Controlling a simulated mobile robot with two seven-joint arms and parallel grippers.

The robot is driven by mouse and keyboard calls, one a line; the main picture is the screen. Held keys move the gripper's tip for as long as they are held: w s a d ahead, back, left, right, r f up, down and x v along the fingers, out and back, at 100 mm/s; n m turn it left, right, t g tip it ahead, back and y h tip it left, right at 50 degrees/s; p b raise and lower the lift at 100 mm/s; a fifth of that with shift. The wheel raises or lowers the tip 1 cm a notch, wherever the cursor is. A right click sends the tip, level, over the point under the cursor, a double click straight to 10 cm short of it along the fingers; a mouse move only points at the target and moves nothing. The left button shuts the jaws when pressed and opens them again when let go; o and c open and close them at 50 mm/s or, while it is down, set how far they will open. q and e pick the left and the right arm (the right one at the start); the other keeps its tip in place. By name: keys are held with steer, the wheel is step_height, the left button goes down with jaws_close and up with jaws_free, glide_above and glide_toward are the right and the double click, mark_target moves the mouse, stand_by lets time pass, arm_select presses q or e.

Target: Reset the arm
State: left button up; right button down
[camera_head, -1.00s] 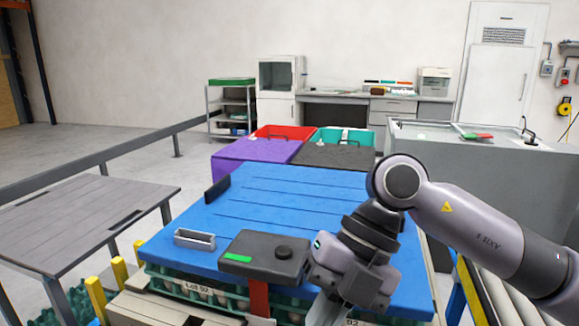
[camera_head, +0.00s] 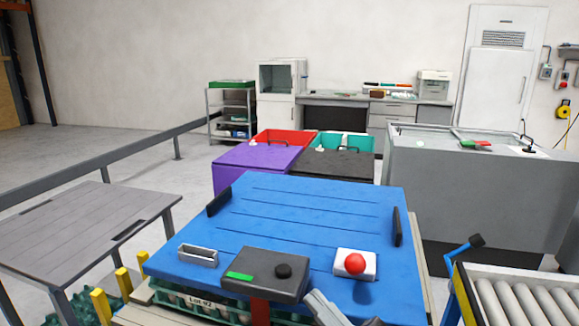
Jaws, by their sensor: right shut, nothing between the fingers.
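My right gripper (camera_head: 328,309) shows only in part at the bottom edge, in front of the blue-topped stand. It is shut and empty; most of it and its arm are cut off by the frame. My left gripper is out of view. The blue top (camera_head: 300,215) has dark handles at its sides. On its front stand a black box (camera_head: 258,275) with a green light and a dark knob, and a white box with a red button (camera_head: 355,263). A small metal holder (camera_head: 198,256) sits at the left.
Green egg trays with eggs (camera_head: 215,304) sit under the blue top. A roller conveyor (camera_head: 530,292) stands at the right. A grey table (camera_head: 85,225) is at the left. Purple (camera_head: 258,156) and black (camera_head: 337,162) lidded bins stand behind.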

steer(key=s+d+f+m+h+p, duration=0.1)
steer(key=s+d+f+m+h, duration=0.1)
steer(key=d+f+m+h, duration=0.55)
steer(key=s+d+f+m+h+p, duration=0.1)
steer(key=d+f+m+h, duration=0.3)
steer(key=f, duration=0.6)
steer(key=s+d+f+g+h, duration=0.4)
steer(key=s+f+g, duration=0.1)
steer(key=s+f, duration=0.6)
steer(key=shift+s+g, duration=0.3)
steer(key=shift+f+n, duration=0.1)
steer(key=shift+n, duration=0.15)
steer(key=shift+d, duration=0.1)
